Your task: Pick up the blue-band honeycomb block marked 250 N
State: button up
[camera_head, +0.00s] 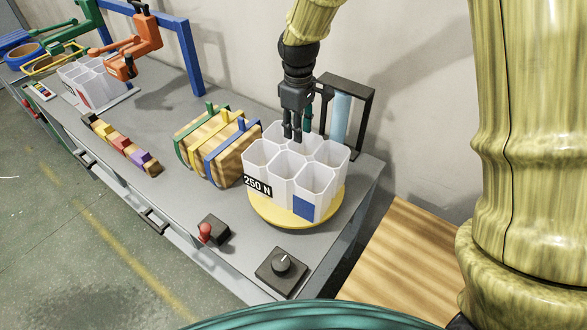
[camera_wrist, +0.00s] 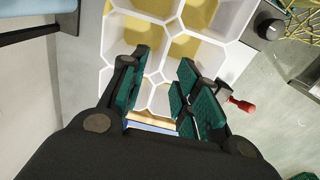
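The white honeycomb block (camera_head: 284,163) stands upright on a round yellow pad (camera_head: 270,216). It bears a black "250 N" label (camera_head: 257,186) and a blue patch (camera_head: 304,208) on its front walls. Its open cells also show in the wrist view (camera_wrist: 178,27), with yellow showing through them. My gripper (camera_head: 296,136) points down over the block's back part. In the wrist view my gripper (camera_wrist: 164,62) is open, its green-padded fingers apart on either side of cell walls. I cannot tell how far the fingertips reach into the cells, or whether they touch the walls.
A strapped wooden bundle (camera_head: 215,143) lies left of the block. A black frame with a light-blue cylinder (camera_head: 341,116) stands close behind it. A red-knobbed switch (camera_head: 206,232) and a black dial box (camera_head: 282,270) sit in front. Another white honeycomb block (camera_head: 88,84) is farther left.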

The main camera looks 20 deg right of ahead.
jog(key=p, duration=0.2)
send_over(297, 158)
jog(key=w, duration=0.1)
jog(key=shift+f, duration=2.7)
jog(key=shift+s+f+p, duration=0.15)
jog(key=shift+f+p, duration=0.3)
jog(key=shift+f, duration=0.35)
jog(key=shift+s+f+p, duration=0.1)
jog(key=shift+f+p, duration=0.35)
jog(key=shift+f, duration=0.3)
jog(key=shift+f+p, duration=0.3)
jog(key=shift+f, duration=0.9)
grip_shut()
